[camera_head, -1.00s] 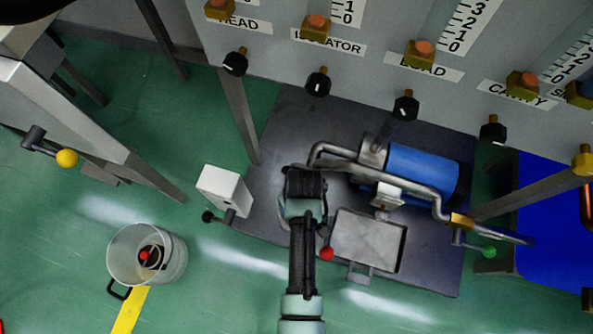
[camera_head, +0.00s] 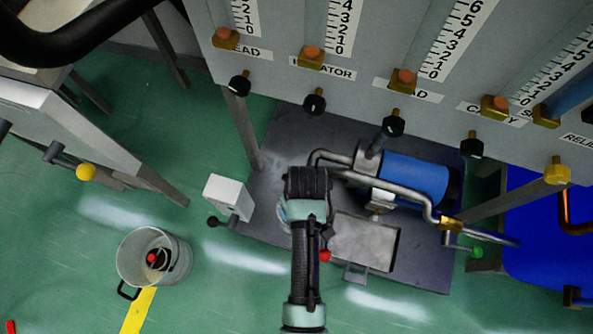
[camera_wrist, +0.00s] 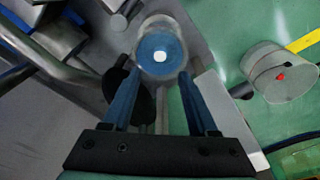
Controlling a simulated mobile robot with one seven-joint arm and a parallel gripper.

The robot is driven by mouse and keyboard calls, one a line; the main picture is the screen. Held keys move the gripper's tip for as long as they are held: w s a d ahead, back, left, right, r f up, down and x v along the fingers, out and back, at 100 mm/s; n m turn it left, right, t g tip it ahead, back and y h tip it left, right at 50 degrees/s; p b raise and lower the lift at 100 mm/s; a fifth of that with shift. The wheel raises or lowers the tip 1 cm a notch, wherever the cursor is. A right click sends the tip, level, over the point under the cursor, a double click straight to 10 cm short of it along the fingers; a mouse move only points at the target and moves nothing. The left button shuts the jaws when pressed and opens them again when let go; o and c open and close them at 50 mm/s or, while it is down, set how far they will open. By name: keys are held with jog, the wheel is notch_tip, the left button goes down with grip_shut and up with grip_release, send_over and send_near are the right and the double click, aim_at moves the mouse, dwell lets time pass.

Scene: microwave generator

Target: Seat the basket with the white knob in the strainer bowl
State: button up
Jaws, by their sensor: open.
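The basket with the white knob (camera_wrist: 162,57) shows in the wrist view as a blue disc with the small white knob near its middle. It appears inside the round, pale, see-through wall of the strainer bowl (camera_wrist: 161,22); I cannot tell how deep it sits. My gripper (camera_wrist: 157,82) is open, its two blue fingers apart and pointing toward the bowl, with nothing visibly pinched. In the head view my gripper and wrist hide most of the bowl; only a pale curved edge shows beside the wrist.
A bucket (camera_head: 181,270) on the floor at left holds a part with a red knob (camera_head: 153,257). A white box (camera_head: 228,195), the blue cylinder (camera_head: 415,178) and bent pipes stand close around my arm. The gauge panel rises behind. Green floor is open at lower left.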

jog(key=r, duration=0.1)
jog(key=r+p, duration=0.1)
jog(key=r, duration=0.1)
jog(key=shift+s+d+r, duration=0.1)
jog(key=shift+s, duration=0.1)
dwell(0.4)
